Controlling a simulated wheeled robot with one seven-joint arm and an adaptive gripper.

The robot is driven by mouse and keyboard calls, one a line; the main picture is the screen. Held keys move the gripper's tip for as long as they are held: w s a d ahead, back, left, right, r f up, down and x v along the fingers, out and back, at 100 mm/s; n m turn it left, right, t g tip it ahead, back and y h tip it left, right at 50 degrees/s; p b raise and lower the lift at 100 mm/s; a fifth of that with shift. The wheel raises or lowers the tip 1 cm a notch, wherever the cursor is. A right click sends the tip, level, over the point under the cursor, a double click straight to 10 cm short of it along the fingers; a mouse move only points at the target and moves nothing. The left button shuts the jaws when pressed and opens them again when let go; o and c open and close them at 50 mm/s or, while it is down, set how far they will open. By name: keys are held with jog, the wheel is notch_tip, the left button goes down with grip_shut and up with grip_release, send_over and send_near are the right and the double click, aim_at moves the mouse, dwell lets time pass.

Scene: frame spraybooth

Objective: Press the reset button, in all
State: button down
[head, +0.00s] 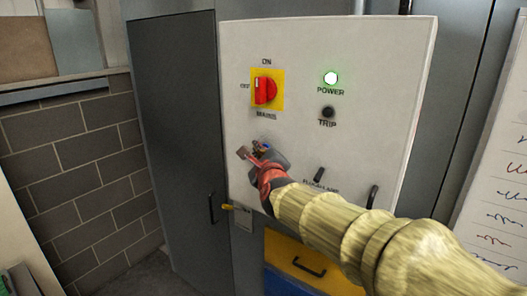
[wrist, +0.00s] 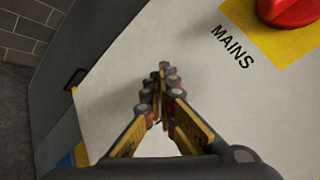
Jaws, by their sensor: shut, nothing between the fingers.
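A white control panel (head: 300,45) fills the middle of the head view. My gripper (head: 247,152) is in front of its lower left part, below the red mains switch (head: 265,90) on its yellow plate. In the wrist view my gripper (wrist: 163,72) is shut and empty, its fingertips close together over the white panel face (wrist: 110,85). I cannot tell whether the tips touch the panel. The MAINS label and part of the red switch (wrist: 290,10) show at the upper right there.
A green-lit POWER lamp (head: 330,78) and a dark TRIP lamp (head: 328,112) are on the panel's right. A small black toggle (head: 319,174) and a black handle (head: 372,196) are lower down. A grey cabinet (head: 178,120) stands left.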

jog(key=shift+s+a, duration=0.1)
jog(key=shift+s, duration=0.05)
jog(key=shift+s+a+p, duration=0.3)
jog(key=shift+s+a, duration=0.15)
jog(key=shift+s, duration=0.15)
jog(key=s+a+p, duration=0.1)
jog(key=s, duration=0.1)
jog(key=s+a+p, duration=0.1)
jog(key=s+a, duration=0.1)
dwell(0.6)
dwell(0.6)
